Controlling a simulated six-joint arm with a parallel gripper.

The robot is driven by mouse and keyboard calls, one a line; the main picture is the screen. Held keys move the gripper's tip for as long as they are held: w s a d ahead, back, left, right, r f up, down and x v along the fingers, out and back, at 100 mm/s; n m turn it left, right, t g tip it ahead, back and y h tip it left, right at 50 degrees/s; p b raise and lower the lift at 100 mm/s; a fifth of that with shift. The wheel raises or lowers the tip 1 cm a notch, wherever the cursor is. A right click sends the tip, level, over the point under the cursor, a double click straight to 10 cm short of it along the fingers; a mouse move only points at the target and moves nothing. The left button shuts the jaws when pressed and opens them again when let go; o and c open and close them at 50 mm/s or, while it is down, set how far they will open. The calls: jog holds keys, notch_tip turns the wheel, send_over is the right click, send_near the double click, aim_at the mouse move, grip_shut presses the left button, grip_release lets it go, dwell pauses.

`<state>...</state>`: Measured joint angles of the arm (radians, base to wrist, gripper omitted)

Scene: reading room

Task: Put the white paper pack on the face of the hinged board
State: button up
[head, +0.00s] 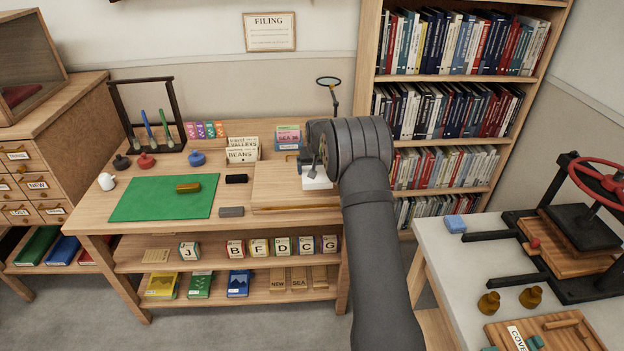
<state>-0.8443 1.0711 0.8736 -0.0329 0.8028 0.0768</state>
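The white paper pack (318,184) shows as a small white block at the right part of the desk, partly hidden by my gripper and arm. The hinged board (275,182) appears to be the pale wooden panel on the desk's right half, with a darker strip along its front edge. The pack is over the board's right part in the picture; I cannot tell if it touches the face. My gripper (316,173) is right at the pack, one grey finger showing against it. The other finger is hidden, so its opening is unclear.
A green mat (165,198) with a brass piece (188,188) lies on the left. A black block (236,179) and a grey block (231,212) lie left of the board. Card boxes (243,150) and a magnifier (329,82) stand behind. A bookcase (462,55) rises behind my arm.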

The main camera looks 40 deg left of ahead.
jog(key=shift+s+a+f, duration=0.2)
jog(key=shift+a+f, duration=0.2)
jog(key=shift+a, duration=0.3)
jog(key=shift+f, duration=1.95)
jog(key=shift+f, duration=0.1)
jog(key=o, duration=0.9)
jog(key=shift+f, duration=0.1)
jog(key=shift+c, duration=0.2)
jog(key=shift+o, duration=0.2)
jog(key=shift+r, duration=0.35)
jog(key=v, duration=1.1)
jog(key=shift+s+d+r, duration=0.15)
jog(key=shift+d+r, duration=0.05)
jog(key=shift+r, duration=0.05)
